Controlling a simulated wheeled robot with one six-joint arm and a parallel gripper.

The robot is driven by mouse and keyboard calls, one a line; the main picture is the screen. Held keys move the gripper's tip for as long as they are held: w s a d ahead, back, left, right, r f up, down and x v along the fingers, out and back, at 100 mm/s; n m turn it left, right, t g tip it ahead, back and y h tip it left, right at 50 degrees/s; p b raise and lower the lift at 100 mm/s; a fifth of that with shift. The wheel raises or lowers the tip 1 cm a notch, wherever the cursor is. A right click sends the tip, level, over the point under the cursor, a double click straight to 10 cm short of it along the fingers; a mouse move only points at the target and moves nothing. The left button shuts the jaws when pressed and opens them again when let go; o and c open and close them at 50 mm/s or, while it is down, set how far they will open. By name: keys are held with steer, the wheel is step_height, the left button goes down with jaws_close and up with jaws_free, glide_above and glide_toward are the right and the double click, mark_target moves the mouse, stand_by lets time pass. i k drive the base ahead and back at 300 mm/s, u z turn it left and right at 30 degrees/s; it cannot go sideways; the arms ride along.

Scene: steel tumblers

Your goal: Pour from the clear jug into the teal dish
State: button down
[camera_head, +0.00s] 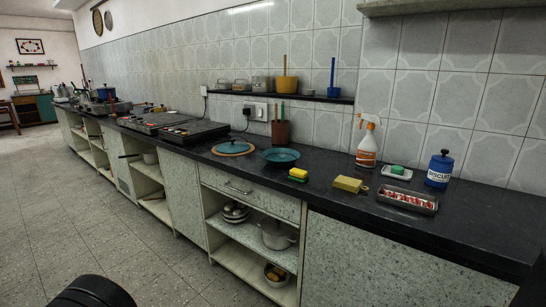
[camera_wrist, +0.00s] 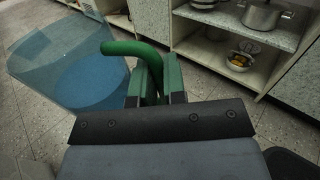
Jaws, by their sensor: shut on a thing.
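The teal dish (camera_head: 281,156) sits on the dark countertop in the head view, right of a round board. The clear jug (camera_wrist: 62,62) shows in the wrist view at the left, a see-through bluish body with a green handle. My gripper (camera_wrist: 161,78) is shut on that handle and holds the jug over the floor, in front of the cabinets. A deeper blue patch shows low in the jug; I cannot tell whether it is liquid or the base. The jug is not visible in the head view, and the dish is not in the wrist view.
On the countertop (camera_head: 330,185), a yellow sponge (camera_head: 298,173) lies by the dish. A spray bottle (camera_head: 367,142), a yellow block (camera_head: 350,184), a metal tray (camera_head: 407,199) and a blue canister (camera_head: 440,169) stand right. A wooden utensil holder (camera_head: 280,131) is behind. The floor is clear.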

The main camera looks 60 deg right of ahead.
mark_target(275, 158)
steer(key=z, duration=0.75)
